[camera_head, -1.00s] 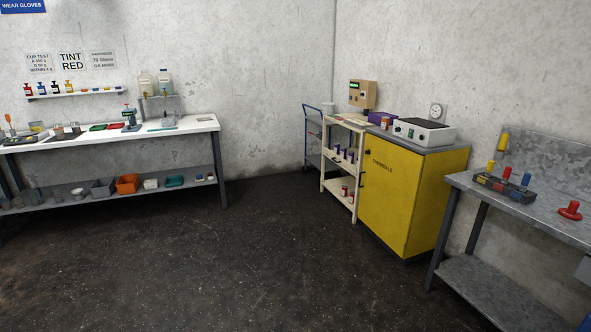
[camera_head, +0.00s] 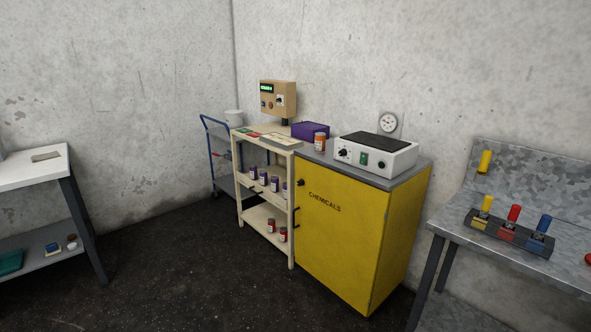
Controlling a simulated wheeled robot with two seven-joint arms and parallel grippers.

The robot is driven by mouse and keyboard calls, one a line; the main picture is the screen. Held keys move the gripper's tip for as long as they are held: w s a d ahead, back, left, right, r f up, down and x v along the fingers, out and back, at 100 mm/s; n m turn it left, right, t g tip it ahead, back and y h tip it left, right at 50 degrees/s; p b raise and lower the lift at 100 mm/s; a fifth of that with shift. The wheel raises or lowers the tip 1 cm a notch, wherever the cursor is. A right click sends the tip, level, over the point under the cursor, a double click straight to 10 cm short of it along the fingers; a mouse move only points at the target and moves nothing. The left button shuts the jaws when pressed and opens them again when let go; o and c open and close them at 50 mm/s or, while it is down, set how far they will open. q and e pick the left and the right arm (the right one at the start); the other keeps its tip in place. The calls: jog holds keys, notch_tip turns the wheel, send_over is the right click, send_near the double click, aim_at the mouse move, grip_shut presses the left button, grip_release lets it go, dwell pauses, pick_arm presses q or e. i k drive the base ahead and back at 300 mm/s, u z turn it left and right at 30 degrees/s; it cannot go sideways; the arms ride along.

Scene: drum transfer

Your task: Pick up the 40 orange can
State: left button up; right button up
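A small orange can (camera_head: 320,142) with a white label and a pale lid stands upright on the grey top of the yellow chemicals cabinet (camera_head: 345,225). It is just in front of a purple box (camera_head: 310,130) and left of a white hotplate-like device (camera_head: 375,152). Its number is too small to read. Two red-orange cans with white labels (camera_head: 283,234) stand on the lower shelf of the cream rack. Neither of my grippers is in view.
A cream rack (camera_head: 291,205) holds several purple cans (camera_head: 263,178) on its middle shelf. A blue trolley (camera_head: 211,150) stands behind it. A grey bench (camera_head: 560,260) is at the right, a white-topped bench (camera_head: 30,172) at the left. The dark floor (camera_head: 185,275) between is clear.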

aim_at(320, 139)
jog(key=z, duration=0.6)
jog(key=i, duration=1.8)
jog(key=z, duration=0.6)
